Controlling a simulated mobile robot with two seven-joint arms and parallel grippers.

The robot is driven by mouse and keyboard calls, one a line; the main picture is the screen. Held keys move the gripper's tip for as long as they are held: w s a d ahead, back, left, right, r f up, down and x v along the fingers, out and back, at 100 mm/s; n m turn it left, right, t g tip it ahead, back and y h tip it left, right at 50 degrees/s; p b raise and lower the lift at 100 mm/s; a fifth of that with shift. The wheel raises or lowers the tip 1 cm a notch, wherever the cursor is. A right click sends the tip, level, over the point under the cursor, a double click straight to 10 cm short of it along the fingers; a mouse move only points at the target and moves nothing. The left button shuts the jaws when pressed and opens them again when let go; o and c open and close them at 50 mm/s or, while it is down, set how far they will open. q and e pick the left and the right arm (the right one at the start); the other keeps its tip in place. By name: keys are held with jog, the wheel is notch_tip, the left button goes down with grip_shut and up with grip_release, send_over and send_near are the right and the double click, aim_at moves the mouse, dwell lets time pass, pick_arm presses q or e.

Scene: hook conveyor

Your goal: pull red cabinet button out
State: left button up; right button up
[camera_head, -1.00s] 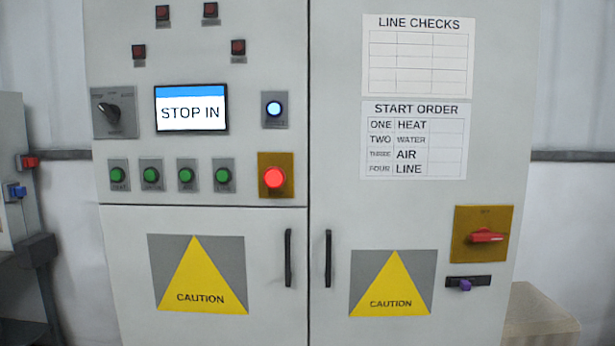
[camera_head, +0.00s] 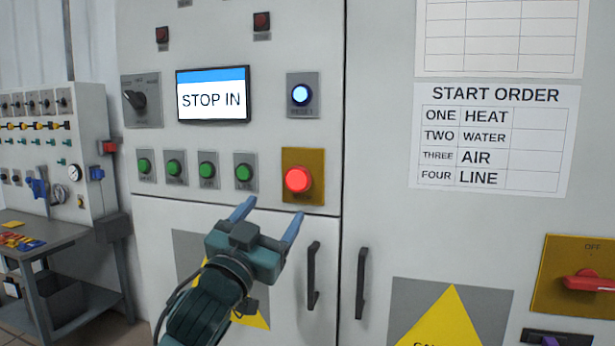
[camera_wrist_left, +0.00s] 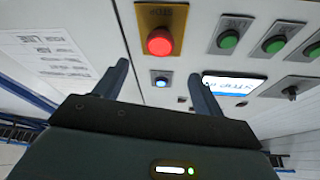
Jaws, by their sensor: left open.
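The red button (camera_head: 298,180) is lit and round, on a yellow-brown plate on the grey cabinet's left door section. It also shows in the left wrist view (camera_wrist_left: 159,41), near the top, roughly ahead of the gap between the fingers. My left gripper (camera_head: 268,217) is open and empty, with two blue-grey fingers pointing up toward the cabinet, below and left of the red button. In the left wrist view its fingertips (camera_wrist_left: 160,70) stand apart with nothing between them. The fingers do not appear to touch the button. My right gripper is not in view.
Several green buttons (camera_head: 207,170) sit left of the red one. A blue lit button (camera_head: 300,95) is above it. A screen (camera_head: 213,94) reads STOP IN. Black door handles (camera_head: 313,276) stick out below. A red switch (camera_head: 589,282) is at lower right.

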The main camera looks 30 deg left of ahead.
aim_at(297, 180)
pick_arm(q)
jog(key=p+x, duration=0.3)
jog(key=x, duration=0.7)
jog(key=shift+w+a+r, duration=0.1)
jog(key=shift+w+r, duration=0.1)
jog(key=shift+w, duration=0.45)
jog(key=shift+c, duration=0.2)
